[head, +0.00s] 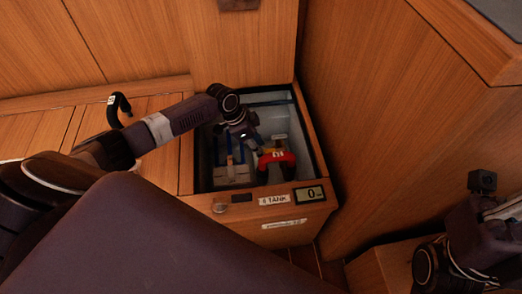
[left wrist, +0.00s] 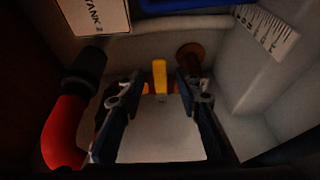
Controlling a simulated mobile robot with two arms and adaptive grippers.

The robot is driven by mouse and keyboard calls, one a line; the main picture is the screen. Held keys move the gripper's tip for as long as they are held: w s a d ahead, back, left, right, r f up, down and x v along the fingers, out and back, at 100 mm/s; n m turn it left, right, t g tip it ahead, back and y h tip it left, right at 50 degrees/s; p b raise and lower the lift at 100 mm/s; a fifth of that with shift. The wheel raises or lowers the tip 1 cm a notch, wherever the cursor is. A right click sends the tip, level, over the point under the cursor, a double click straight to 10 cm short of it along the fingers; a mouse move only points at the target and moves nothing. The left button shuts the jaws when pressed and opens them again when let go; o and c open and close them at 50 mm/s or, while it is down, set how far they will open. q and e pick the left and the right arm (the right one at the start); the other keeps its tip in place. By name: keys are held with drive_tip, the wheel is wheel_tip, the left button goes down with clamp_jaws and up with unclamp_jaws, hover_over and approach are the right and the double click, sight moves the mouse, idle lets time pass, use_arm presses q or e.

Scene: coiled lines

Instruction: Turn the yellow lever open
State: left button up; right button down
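The yellow lever (left wrist: 160,72) stands upright between my left gripper's two fingers in the left wrist view, with a gap on each side. An orange-red part shows behind its lower end. In the head view, only a small yellow bit (head: 260,152) shows beside the red pipe. My left gripper (head: 247,140) reaches down into the open tank locker; in the left wrist view its fingers (left wrist: 159,86) are apart and hold nothing. Whether the fingertips reach past the lever is hard to tell. My right arm is at the right edge, its fingers out of view.
The wooden-rimmed locker (head: 211,203) encloses the gripper closely. A red pipe (left wrist: 62,132) with a black end curves up at left in the left wrist view. A brown round fitting (left wrist: 189,54) is behind the right finger. A display (head: 310,194) reads 0.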

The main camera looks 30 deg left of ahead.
use_arm(q)
drive_tip(key=shift+w+d+f, duration=0.1)
drive_tip(key=shift+f, duration=0.3)
drive_tip(key=shift+c, duration=0.3)
clamp_jaws()
